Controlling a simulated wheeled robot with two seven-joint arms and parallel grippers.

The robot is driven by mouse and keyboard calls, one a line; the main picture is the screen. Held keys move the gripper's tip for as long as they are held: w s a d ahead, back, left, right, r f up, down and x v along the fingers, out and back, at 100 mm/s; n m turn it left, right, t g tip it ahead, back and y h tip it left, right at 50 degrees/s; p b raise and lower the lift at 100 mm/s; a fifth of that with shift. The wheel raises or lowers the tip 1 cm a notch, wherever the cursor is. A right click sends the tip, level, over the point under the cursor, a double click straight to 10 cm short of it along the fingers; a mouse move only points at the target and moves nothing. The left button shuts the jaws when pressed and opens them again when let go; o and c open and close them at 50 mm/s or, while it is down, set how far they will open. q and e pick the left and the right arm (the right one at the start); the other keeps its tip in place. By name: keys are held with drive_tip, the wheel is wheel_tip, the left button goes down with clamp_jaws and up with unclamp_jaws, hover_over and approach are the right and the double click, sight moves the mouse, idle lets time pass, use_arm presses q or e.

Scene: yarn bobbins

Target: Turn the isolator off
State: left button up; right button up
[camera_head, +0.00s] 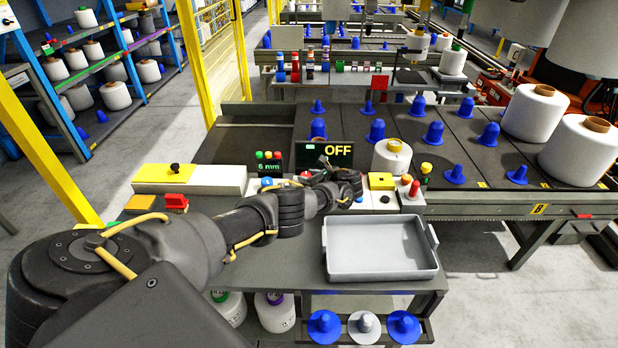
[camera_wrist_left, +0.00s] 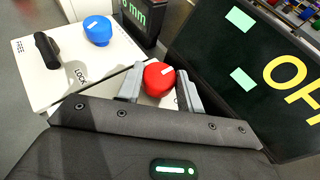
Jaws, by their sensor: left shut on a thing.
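A red knob (camera_wrist_left: 158,75) with a white mark on its top sits between the two grey fingers of my left gripper (camera_wrist_left: 160,90) in the left wrist view. The fingers are shut on its sides. In the head view my left gripper (camera_head: 322,176) is over the console, in front of the black display (camera_head: 340,152) that reads OFF in yellow. The knob is mostly hidden by the gripper there. My right gripper is not in view.
A blue knob (camera_wrist_left: 97,29) and a black lever (camera_wrist_left: 47,50) with FREE and LOCK labels are on the white panel. A grey tray (camera_head: 380,272) stands on the table right of my arm. A bobbin (camera_head: 391,158) stands behind the console.

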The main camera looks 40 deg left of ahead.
use_arm(q)
drive_tip(key=o, duration=1)
drive_tip(key=shift+a, duration=0.1)
drive_tip(key=p+v, duration=0.3)
drive_tip(key=v, duration=0.8)
